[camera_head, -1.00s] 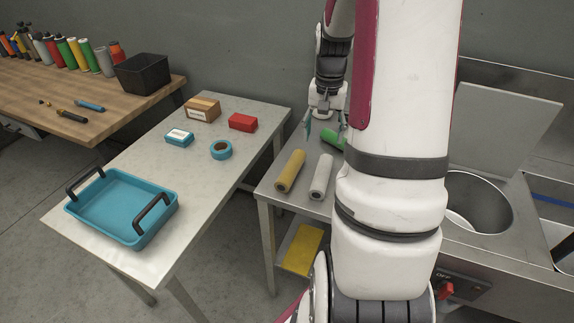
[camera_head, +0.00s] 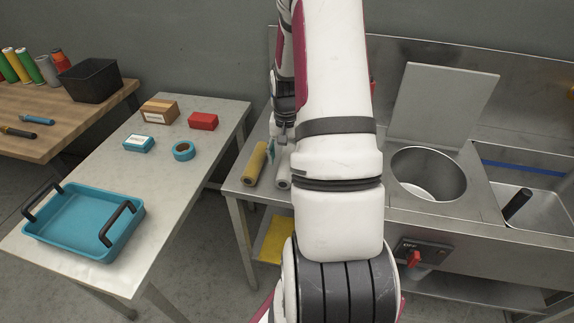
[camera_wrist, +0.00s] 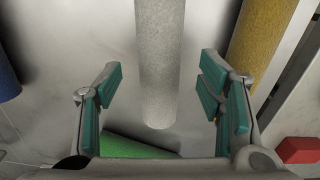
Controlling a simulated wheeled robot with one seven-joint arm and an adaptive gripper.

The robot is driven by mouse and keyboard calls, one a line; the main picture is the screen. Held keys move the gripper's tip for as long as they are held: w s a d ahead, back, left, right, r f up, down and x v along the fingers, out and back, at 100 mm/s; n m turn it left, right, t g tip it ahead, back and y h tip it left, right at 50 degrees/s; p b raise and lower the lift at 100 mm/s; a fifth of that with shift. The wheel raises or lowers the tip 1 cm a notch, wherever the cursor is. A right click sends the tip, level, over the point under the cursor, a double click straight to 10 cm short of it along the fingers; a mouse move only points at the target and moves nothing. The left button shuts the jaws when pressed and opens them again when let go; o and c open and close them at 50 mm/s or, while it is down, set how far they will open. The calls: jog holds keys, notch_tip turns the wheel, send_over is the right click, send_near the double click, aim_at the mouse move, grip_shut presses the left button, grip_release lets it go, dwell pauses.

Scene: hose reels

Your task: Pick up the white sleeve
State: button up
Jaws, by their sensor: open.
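The white sleeve (camera_head: 283,181) lies on the metal table beside the yellow sleeve (camera_head: 255,164); my arm hides part of it in the head view. In the wrist view the white sleeve (camera_wrist: 160,62) runs down the middle, its near end between the two teal-padded fingers of my gripper (camera_wrist: 161,80). The gripper is open, with a visible gap on each side of the sleeve. I cannot tell how far above it the fingers are. In the head view my gripper (camera_head: 274,149) is mostly hidden by my arm.
The yellow sleeve (camera_wrist: 264,38) lies close on the right in the wrist view. A green sleeve (camera_wrist: 130,148) is near the gripper's palm, and a blue object (camera_wrist: 6,82) is at the left edge. A steel basin (camera_head: 428,173) stands right of my arm.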

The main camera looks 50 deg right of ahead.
aim_at(286, 160)
jog(key=shift+f, duration=1.6)
jog(key=c, duration=1.3)
jog(key=shift+o, duration=0.2)
